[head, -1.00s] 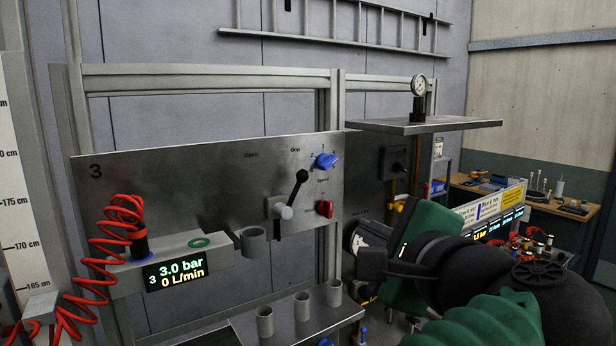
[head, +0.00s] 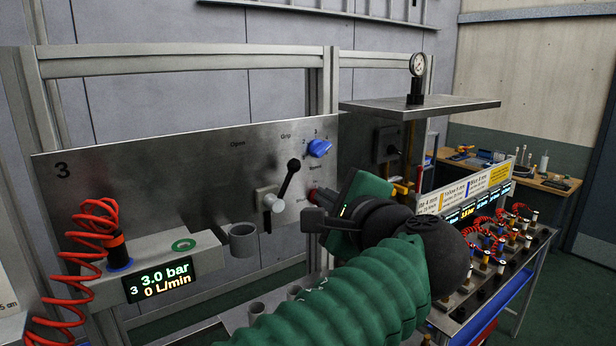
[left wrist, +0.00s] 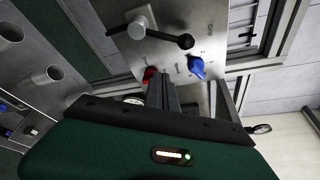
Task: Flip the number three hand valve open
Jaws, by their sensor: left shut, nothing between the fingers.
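The hand valve on the steel panel marked 3 (head: 62,170) has a black ball-ended lever (head: 290,178) and a grey hub (head: 268,198). The lever tilts up and right, away from the "Open" label at upper left. The lever also shows in the left wrist view (left wrist: 172,39), with its hub (left wrist: 138,27). My left gripper (head: 318,198) is shut and empty, just right of and below the lever, apart from it in the picture. In the left wrist view its dark fingers (left wrist: 163,92) point at the panel near the red knob (left wrist: 150,74). My right gripper is not in view.
A blue knob (head: 319,148) sits right of the lever. A cup holder (head: 243,240), a red coiled hose (head: 88,235) and a pressure display (head: 160,279) are at the left. A shelf with a gauge (head: 418,65) juts out at the right. Free space lies before the lever.

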